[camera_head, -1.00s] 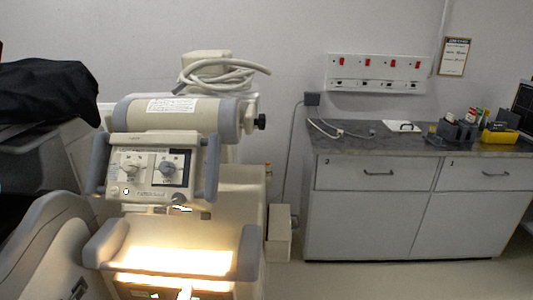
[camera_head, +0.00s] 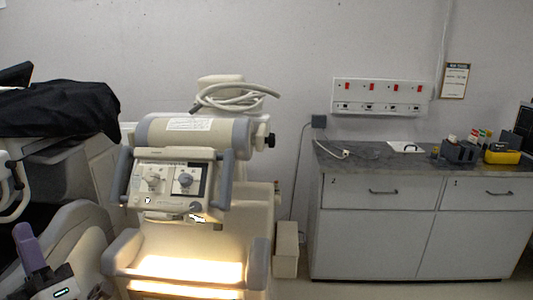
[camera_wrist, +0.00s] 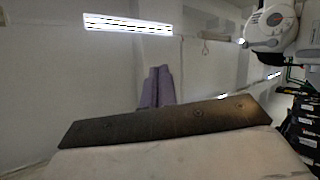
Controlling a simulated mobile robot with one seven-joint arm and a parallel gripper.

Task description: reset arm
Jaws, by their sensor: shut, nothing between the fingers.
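My gripper (camera_head: 24,232) shows at the lower left of the head view, its purple fingers pointing up. In the wrist view the two purple fingers of my gripper (camera_wrist: 158,72) stand side by side, closed together with nothing between them. A dark flat plate lies across the wrist view below the fingers and hides their base. The gripper appears to touch nothing.
A cream machine with a control panel (camera_head: 172,183) and a lit tray stands right of my gripper. A black cover (camera_head: 60,108) lies over equipment behind it. A grey cabinet (camera_head: 380,230) with a dark countertop stands at right.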

